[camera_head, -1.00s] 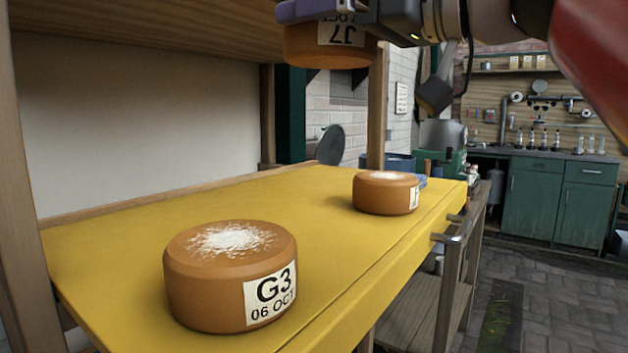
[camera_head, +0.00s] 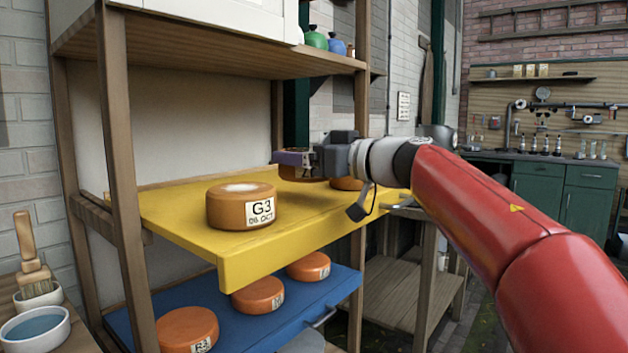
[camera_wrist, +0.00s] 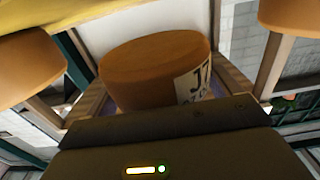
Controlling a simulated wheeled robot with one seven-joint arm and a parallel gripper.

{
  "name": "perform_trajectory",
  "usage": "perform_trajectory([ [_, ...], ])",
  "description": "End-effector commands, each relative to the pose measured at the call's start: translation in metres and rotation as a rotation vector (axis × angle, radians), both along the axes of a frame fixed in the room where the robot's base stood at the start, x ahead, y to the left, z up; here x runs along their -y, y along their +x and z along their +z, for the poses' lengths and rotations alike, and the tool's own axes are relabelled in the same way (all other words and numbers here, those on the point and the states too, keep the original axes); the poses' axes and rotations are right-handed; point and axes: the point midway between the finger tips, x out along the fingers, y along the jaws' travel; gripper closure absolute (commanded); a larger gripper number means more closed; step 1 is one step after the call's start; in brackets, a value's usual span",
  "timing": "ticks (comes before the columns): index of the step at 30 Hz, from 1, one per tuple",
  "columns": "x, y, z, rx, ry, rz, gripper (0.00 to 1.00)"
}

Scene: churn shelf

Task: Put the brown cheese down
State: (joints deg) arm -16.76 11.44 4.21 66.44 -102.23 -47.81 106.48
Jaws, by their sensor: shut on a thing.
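The brown cheese labelled J7 (camera_wrist: 150,68) is between my gripper's fingers in the wrist view. In the head view my gripper (camera_head: 292,160) is shut on it, and only a brown sliver of this cheese (camera_head: 306,174) shows under the purple-grey finger. It is over the yellow shelf board (camera_head: 180,226), towards its back right. I cannot tell whether it touches the board. Cheese G3 (camera_head: 228,207), with a white-dusted top, stands on the board to the left. Another cheese (camera_head: 346,184) stands on the right, partly hidden by my arm.
A blue board (camera_head: 233,318) below bears several cheeses (camera_head: 187,330). Wooden posts (camera_head: 118,180) and an upper shelf (camera_head: 200,35) frame the yellow board. Yellow surface shows clear around G3. A brush (camera_head: 32,262) and a blue-filled bowl (camera_head: 35,328) are at the lower left.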

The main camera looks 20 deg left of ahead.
Motion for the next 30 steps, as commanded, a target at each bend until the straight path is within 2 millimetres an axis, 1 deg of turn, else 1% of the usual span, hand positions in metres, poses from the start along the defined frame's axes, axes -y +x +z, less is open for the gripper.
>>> perform_trajectory([
  [2, -0.003, 0.004, -0.004, -0.001, 0.001, 0.001, 0.52],
  [4, -0.006, 0.01, -0.013, -0.002, 0.001, 0.002, 0.52],
  [9, -0.003, 0.006, -0.034, 0.003, 0.001, 0.002, 0.52],
  [11, -0.003, 0.005, -0.039, 0.003, 0.002, 0.003, 0.52],
  [21, -0.002, 0.004, -0.036, 0.002, 0.001, 0.003, 0.52],
  [26, -0.002, 0.004, -0.04, 0.0, 0.001, 0.003, 0.52],
  [27, -0.002, 0.005, -0.041, 0.0, 0.0, 0.003, 0.06],
  [29, -0.002, 0.005, -0.041, 0.0, 0.0, 0.004, 0.0],
  [30, -0.002, 0.005, -0.041, 0.0, 0.0, 0.004, 0.0],
])
